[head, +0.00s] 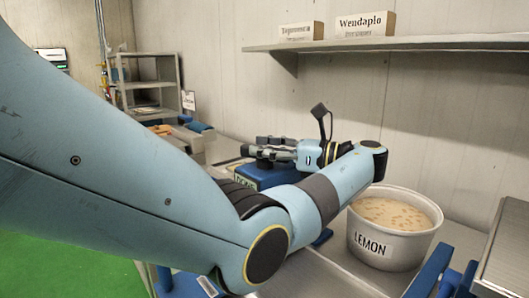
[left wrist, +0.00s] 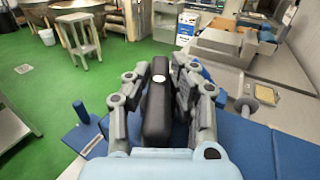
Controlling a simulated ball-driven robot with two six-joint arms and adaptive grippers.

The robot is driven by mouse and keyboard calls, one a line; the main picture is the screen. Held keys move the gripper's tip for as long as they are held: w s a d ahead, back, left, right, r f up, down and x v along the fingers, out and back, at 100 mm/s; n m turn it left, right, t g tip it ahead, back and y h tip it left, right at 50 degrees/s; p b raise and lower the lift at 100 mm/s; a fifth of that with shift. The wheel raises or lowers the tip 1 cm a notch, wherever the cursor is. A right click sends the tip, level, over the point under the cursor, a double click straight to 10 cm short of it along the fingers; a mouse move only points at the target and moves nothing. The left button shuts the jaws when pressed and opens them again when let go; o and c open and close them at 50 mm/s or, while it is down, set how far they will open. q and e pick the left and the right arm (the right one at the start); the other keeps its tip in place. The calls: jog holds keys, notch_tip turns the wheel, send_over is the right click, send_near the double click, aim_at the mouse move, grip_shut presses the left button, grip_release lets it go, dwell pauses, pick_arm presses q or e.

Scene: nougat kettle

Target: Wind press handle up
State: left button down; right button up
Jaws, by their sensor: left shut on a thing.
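My left gripper (head: 262,148) reaches over a blue machine body (head: 266,175) with a partly covered label, in the middle of the head view. In the left wrist view, the left gripper (left wrist: 166,84) has its fingers on both sides of a long black press handle (left wrist: 157,105) and is shut on it. The handle has a pale spot near its far end and runs between the fingers toward the palm. In the head view the handle cannot be made out behind the gripper. My right gripper is not in view.
A white tub marked LEMON (head: 392,232) with a pale mix stands right of my left forearm. A wall shelf (head: 400,43) holds two labelled boxes. In the left wrist view, a stool (left wrist: 78,38) stands on open green floor (left wrist: 60,80).

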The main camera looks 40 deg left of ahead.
pick_arm(q)
jog(key=shift+f, duration=0.1)
jog(key=c, duration=1.2)
grip_release()
jog(key=shift+s, duration=0.1)
jog(key=shift+o, duration=0.2)
jog(key=shift+r, duration=5.05)
